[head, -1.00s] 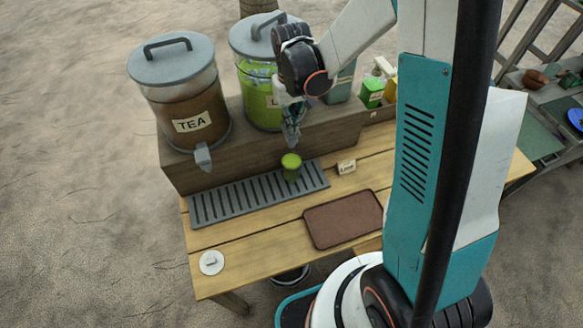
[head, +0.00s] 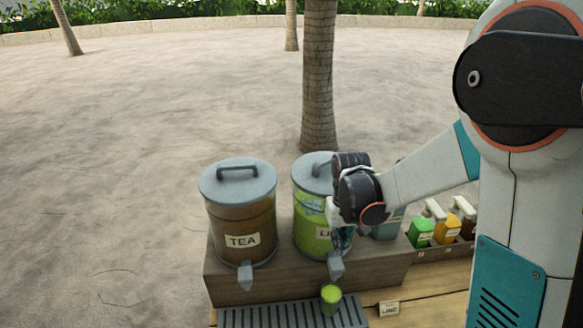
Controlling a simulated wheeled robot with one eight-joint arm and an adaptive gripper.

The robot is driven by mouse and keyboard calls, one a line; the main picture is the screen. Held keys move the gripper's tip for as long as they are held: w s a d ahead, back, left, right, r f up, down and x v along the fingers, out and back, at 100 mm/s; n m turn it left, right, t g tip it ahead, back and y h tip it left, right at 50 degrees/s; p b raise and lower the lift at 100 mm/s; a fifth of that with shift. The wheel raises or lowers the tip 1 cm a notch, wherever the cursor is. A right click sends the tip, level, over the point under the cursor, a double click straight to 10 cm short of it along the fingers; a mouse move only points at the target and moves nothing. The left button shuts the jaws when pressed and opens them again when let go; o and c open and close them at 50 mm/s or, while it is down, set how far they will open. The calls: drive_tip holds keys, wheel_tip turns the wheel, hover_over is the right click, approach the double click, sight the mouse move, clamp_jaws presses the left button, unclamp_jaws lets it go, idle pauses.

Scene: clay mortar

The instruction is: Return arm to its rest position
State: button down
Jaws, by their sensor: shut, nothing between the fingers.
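My gripper (head: 343,240) points down in front of the lime dispenser, above its grey spout, and partly covers the dispenser's label. Its fingers look shut with nothing between them. My arm reaches in from the right. The lime dispenser (head: 309,208) is a clear jar of green drink with a grey lid. A green cup (head: 330,299) stands below the spout on the grey drip grate (head: 270,318), apart from my gripper.
A tea dispenser (head: 240,216) stands to the left on the same wooden riser (head: 375,282). Several pump bottles (head: 446,231) stand at the right. Palm trunks (head: 319,80) rise from open sand behind.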

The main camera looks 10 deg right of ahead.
drive_tip(key=shift+s+r+b, duration=0.2)
drive_tip(key=shift+r+b, duration=0.05)
drive_tip(key=shift+b, duration=0.1)
drive_tip(key=s+r+t+b, duration=0.3)
drive_tip(key=s+t+b, duration=0.4)
drive_tip(key=s+b, duration=0.5)
drive_tip(key=s, duration=0.5)
drive_tip(key=shift+b, duration=0.35)
idle(1.0)
